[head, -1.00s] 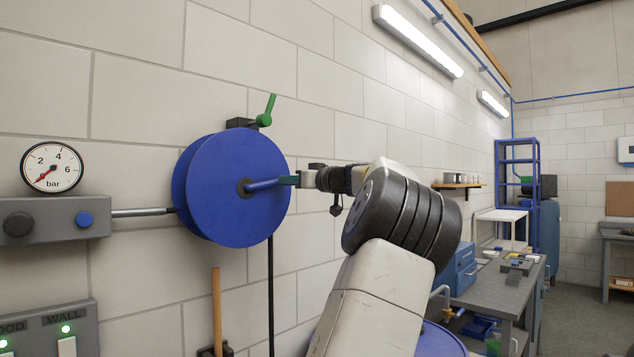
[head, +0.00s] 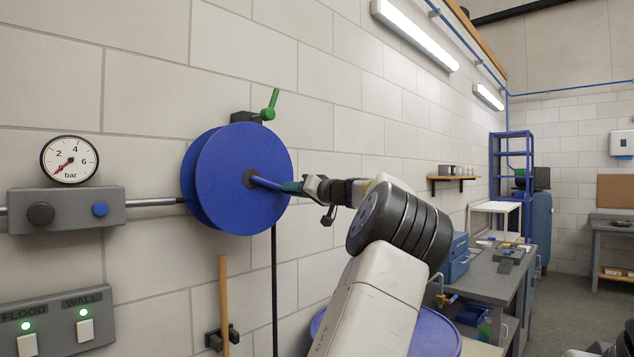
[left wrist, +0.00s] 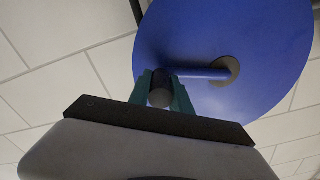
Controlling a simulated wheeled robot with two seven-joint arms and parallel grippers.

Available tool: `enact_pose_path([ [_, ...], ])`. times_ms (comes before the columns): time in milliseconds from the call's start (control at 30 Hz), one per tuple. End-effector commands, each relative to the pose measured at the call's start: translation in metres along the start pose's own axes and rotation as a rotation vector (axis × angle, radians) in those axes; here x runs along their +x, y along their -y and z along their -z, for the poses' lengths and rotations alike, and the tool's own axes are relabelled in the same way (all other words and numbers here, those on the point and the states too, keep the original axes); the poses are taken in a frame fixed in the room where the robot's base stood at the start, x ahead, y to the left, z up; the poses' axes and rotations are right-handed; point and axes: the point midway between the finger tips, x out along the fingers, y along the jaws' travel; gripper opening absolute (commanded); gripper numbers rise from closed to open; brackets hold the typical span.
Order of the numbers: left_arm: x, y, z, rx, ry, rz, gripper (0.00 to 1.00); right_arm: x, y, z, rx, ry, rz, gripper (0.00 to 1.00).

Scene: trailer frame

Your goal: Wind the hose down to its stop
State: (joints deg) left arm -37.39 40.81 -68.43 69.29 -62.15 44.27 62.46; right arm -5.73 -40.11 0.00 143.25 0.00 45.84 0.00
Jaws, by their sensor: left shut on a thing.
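The blue reel (head: 232,205) is mounted on the wall in the head view. Its blue crank arm (head: 267,183) runs from the dark hub to the right and slightly down. My left gripper (head: 298,187) is shut on the grip at the crank's outer end. In the left wrist view, the green fingers close around the dark round grip (left wrist: 161,90), in front of the reel's face (left wrist: 240,40). The black hose (head: 274,290) hangs straight down from the reel and leaves the head view at the bottom. Its lower end and any stop are out of view. My right gripper does not show.
A green lever (head: 270,104) sits above the reel. A pressure gauge (head: 69,160) and grey valve block (head: 68,211) are at left, above a switch panel (head: 55,325). A wooden handle (head: 224,300) stands beside the hose. A grey workbench (head: 490,285) is at right.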

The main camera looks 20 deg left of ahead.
Motion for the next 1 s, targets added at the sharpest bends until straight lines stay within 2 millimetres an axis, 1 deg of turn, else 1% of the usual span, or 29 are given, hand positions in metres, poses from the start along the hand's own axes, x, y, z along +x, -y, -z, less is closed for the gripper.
enact_pose_path([
  [33,-0.001,-0.002,-0.007,0.048,0.003,-0.001,0.0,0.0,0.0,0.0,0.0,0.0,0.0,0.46],
  [267,-0.001,-0.004,-0.032,0.267,0.002,-0.002,0.0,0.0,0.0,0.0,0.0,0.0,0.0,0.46],
  [600,-0.001,0.004,-0.068,0.582,0.002,-0.003,0.0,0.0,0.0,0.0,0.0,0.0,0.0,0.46],
  [800,-0.001,0.011,-0.084,0.733,0.002,-0.004,0.0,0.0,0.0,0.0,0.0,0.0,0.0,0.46],
  [1000,-0.001,0.018,-0.094,0.842,0.001,-0.003,0.0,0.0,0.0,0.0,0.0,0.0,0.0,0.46],
])
